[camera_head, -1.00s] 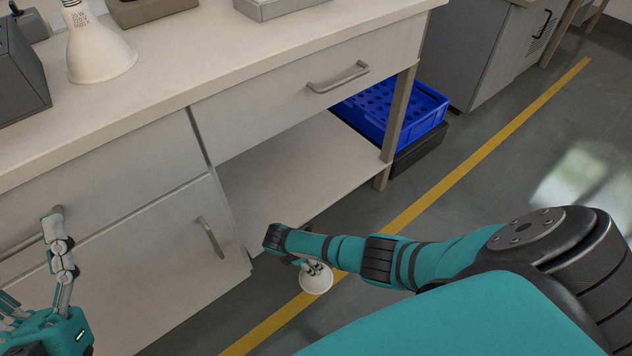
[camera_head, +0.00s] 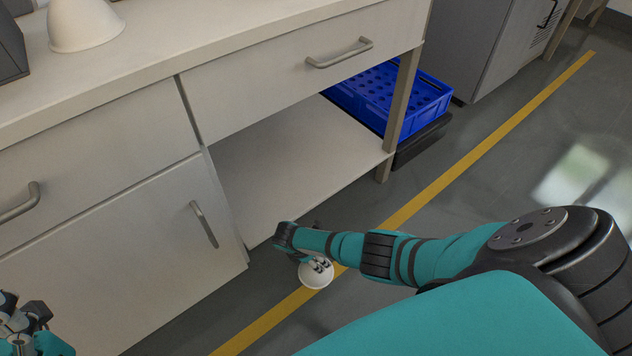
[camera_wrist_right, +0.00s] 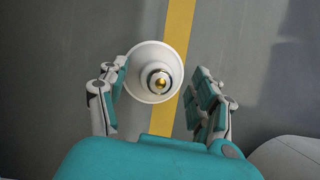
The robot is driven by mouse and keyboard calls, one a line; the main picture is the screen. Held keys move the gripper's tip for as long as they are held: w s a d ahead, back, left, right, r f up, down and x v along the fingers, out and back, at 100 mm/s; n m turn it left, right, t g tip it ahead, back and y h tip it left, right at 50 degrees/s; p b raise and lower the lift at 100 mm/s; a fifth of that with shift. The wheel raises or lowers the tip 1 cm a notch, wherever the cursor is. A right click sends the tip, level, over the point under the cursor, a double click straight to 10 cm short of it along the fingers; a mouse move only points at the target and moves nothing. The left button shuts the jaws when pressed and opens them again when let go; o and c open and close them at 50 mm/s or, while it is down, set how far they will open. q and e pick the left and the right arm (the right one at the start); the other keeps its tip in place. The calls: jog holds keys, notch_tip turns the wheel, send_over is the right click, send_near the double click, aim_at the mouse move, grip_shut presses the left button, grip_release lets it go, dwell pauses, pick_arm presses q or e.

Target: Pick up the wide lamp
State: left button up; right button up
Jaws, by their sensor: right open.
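A white, wide-flared reflector lamp (camera_head: 316,275) stands wide end down beside the yellow floor line. In the right wrist view, the lamp (camera_wrist_right: 143,67) is seen from above, its metal base and brassy tip facing the camera. My right gripper (camera_wrist_right: 161,75) is open, with one finger at each side of the lamp. The left finger is close to the rim, and a gap shows at the right. In the head view, the right gripper (camera_head: 322,265) partly covers the lamp. My left gripper (camera_head: 24,318) shows only partly at the lower left; its opening is unclear.
Another white lamp (camera_head: 84,24) stands on the bench top (camera_head: 215,38), cut by the frame. The low shelf (camera_head: 285,165) is bare. Open floor lies right of the yellow line (camera_head: 490,140).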

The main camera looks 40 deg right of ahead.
jog(key=shift+d+f, duration=0.2)
jog(key=shift+f, duration=0.35)
jog(key=shift+r, duration=0.15)
grip_shut()
